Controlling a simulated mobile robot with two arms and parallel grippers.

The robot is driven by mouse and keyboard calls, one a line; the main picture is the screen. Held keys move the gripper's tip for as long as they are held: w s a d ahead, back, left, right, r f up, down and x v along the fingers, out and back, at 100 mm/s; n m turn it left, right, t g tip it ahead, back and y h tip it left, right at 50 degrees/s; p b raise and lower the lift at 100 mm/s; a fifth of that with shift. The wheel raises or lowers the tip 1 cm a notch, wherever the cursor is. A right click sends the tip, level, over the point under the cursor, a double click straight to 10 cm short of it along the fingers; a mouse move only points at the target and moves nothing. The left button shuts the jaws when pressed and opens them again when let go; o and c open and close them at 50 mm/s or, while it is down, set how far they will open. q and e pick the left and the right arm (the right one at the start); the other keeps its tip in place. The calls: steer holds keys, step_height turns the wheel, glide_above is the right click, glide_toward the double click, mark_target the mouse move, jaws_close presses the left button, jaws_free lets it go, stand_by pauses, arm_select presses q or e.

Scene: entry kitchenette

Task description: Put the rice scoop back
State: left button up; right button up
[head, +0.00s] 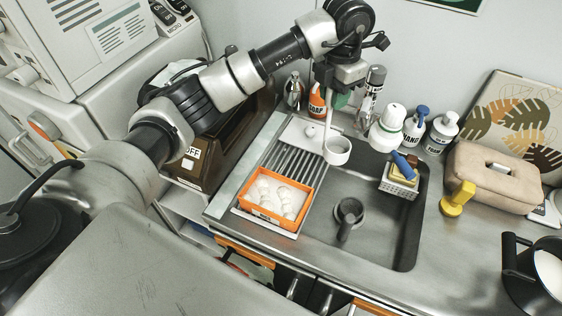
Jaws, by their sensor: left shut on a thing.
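My left gripper (338,98) hangs above the back of the sink. It is shut on the upright handle of a white scoop with a round cup (337,150), which I take to be the rice scoop. The cup hangs at the lower end, over the left back edge of the sink; whether it touches anything below is unclear. An orange bin (262,212) with white contents sits on the ribbed drainboard (290,152), in front and to the left of the scoop. My right gripper is not in view.
The sink (375,220) holds a dark round object (348,212). Several bottles (415,127) line the back. The front-right counter (450,265) is clear.

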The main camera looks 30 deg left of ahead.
arm_select(q)
steer(key=shift+w+r+n, duration=0.15)
steer(key=shift+n, duration=0.25)
steer(key=shift+d, duration=0.1)
steer(key=s+a+f+p, duration=0.2)
steer(key=a+f+p, duration=0.4)
steer(key=a+f, duration=0.4)
steer(key=shift+s+a+f+p, duration=0.2)
steer(key=shift+a+f+p, duration=0.1)
steer(key=shift+a, duration=0.4)
